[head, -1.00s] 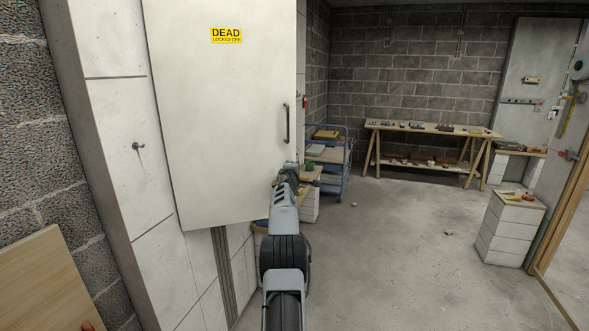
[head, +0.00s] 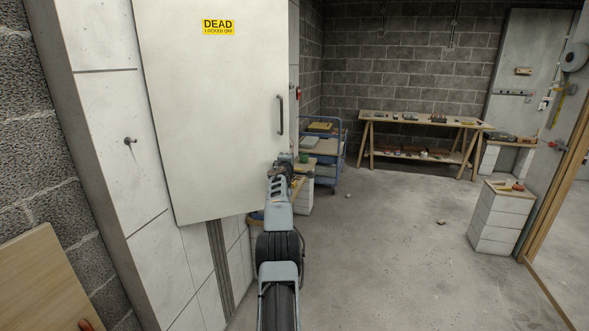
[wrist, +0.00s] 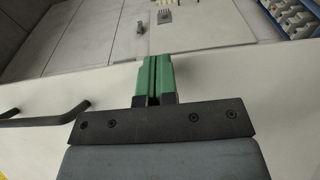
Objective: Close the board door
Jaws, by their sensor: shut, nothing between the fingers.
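The board door (head: 212,115) is a large off-white panel at the left of the head view, with a yellow "DEAD LOCKED OFF" label (head: 219,27) near its top. Its dark bar handle (head: 281,115) is near the right edge. In the wrist view the door (wrist: 240,88) spans the picture and the handle (wrist: 45,118) is at the left. My gripper (head: 285,158) is by the door's lower right edge, below the handle. Its green fingers (wrist: 154,78) are together with nothing between them. Whether they touch the door is unclear.
A blue trolley (head: 336,160) stands behind the door's right edge. A trestle bench (head: 420,122) with small items is at the back wall. A white block stack (head: 499,220) stands at the right. The concrete floor between is mostly clear.

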